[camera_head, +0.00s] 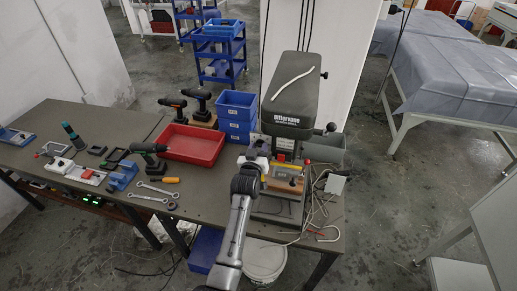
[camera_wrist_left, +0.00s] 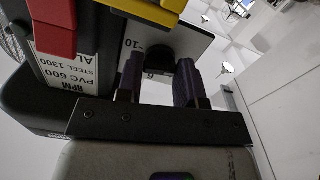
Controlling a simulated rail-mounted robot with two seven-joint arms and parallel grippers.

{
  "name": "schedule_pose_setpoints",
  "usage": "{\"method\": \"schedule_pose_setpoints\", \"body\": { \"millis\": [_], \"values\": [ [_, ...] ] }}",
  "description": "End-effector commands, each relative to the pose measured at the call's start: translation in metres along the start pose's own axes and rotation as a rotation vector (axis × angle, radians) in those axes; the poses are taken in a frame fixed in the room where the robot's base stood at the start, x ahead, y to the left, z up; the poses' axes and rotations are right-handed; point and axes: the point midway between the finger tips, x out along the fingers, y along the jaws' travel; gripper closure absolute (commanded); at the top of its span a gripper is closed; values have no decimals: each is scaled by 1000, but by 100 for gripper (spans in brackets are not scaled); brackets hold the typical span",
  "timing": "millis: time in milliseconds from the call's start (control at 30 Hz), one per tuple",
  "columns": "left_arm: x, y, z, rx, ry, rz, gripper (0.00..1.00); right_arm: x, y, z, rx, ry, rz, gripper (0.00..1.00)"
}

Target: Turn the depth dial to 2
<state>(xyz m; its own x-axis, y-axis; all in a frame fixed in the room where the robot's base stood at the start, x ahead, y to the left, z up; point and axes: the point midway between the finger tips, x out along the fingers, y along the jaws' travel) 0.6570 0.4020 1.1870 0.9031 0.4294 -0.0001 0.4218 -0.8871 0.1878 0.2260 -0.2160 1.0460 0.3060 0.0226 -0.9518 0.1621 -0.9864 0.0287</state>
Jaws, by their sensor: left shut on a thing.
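The drill press (camera_head: 292,95) stands at the right end of the bench. Its depth dial (camera_wrist_left: 160,50) shows in the left wrist view as a dark round knob on a white scale plate (camera_wrist_left: 190,42). The mark "10" is readable there; other marks are partly covered, and I cannot tell the dial's setting. My left gripper (camera_wrist_left: 159,75) has its two dark fingers on either side of the knob, shut on it. In the head view my left gripper (camera_head: 262,160) is at the press, below its head, and the dial is hidden. My right gripper is not in view.
Red and yellow parts (camera_wrist_left: 150,10) lie close to the fingers in the left wrist view, beside a printed label (camera_wrist_left: 75,70). A red tray (camera_head: 190,145), blue bins (camera_head: 237,112), drills and wrenches (camera_head: 152,193) are on the bench. Cables lie right of the press.

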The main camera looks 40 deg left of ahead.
Motion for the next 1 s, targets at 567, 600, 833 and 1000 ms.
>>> {"method": "schedule_pose_setpoints", "body": {
  "millis": [567,600,833,1000],
  "values": [
    [0,0,-1,-2,2,0,55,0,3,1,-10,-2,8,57],
    [0,0,-1,-2,1,0,55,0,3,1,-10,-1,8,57],
    [0,0,1,35,1,0,55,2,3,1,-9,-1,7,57],
    [0,-2,3,266,2,0,55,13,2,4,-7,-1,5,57]
  ]
}}
